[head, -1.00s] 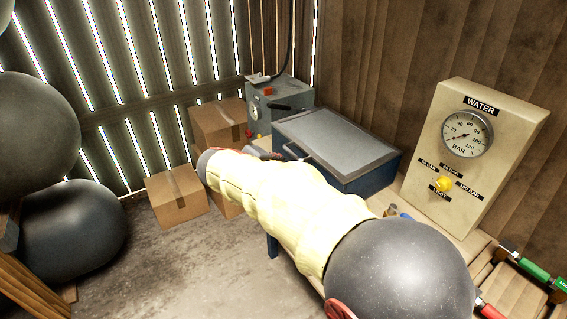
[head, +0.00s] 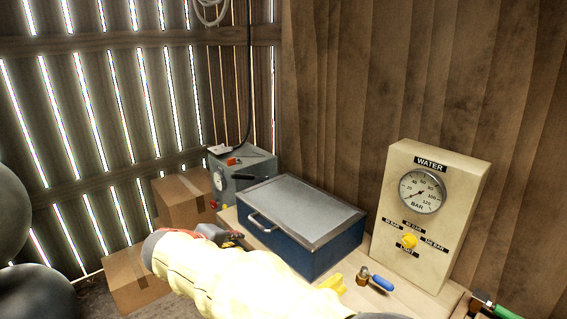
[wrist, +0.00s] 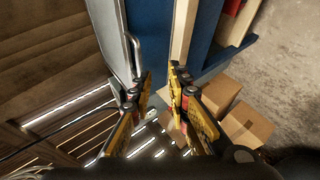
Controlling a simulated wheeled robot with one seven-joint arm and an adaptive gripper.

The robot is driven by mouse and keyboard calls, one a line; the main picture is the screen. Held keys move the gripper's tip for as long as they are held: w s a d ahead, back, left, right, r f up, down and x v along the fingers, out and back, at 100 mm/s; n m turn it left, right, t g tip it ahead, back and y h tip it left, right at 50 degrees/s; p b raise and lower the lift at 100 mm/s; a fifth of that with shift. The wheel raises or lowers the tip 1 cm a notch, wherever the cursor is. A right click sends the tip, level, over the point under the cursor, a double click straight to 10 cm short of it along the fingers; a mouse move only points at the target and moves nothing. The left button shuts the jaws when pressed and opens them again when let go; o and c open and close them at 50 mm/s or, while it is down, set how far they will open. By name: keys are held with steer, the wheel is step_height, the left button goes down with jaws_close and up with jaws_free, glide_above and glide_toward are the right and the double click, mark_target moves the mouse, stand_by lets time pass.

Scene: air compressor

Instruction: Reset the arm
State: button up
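My arm, in a pale yellow cover (head: 225,280), reaches across the bottom of the head view toward the left. My gripper (wrist: 160,75) shows in the wrist view as two black and yellow fingers with a gap between their tips. Nothing is visibly held between them. Beyond the fingers are the edge of the bench and the blue box (wrist: 150,14) with its metal handle. In the head view the fingers cannot be made out clearly; the arm's end is in front of the bench's left end.
The blue box (head: 290,242) with a grey lid stands on the bench. Right of it are a blue-handled valve (head: 381,283), a yellow piece (head: 333,285) and the WATER gauge panel (head: 430,215). A grey machine (head: 242,180) and cardboard boxes (head: 183,199) are behind left.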

steer(key=s+d+f+g, duration=0.2)
steer(key=s+f, duration=0.3)
steer(key=f, duration=0.1)
steer(key=s+d+m+g+p, duration=0.1)
steer(key=s+d+m+g, duration=0.15)
steer(key=s+d, duration=0.75)
steer(key=s+d+r+m+y+p, duration=0.1)
steer(key=s+d+r+m, duration=0.3)
steer(key=s+d, duration=0.4)
steer(key=s+d+r+m+y+p, duration=0.2)
steer(key=s+d+r+m+p, duration=0.2)
steer(key=d, duration=1.2)
steer(key=s+r+m, duration=0.1)
steer(key=s+r, duration=0.2)
steer(key=s, duration=0.1)
steer(key=shift+s+d+r, duration=0.15)
steer(key=shift+s+d, duration=0.1)
steer(key=shift+s, duration=0.05)
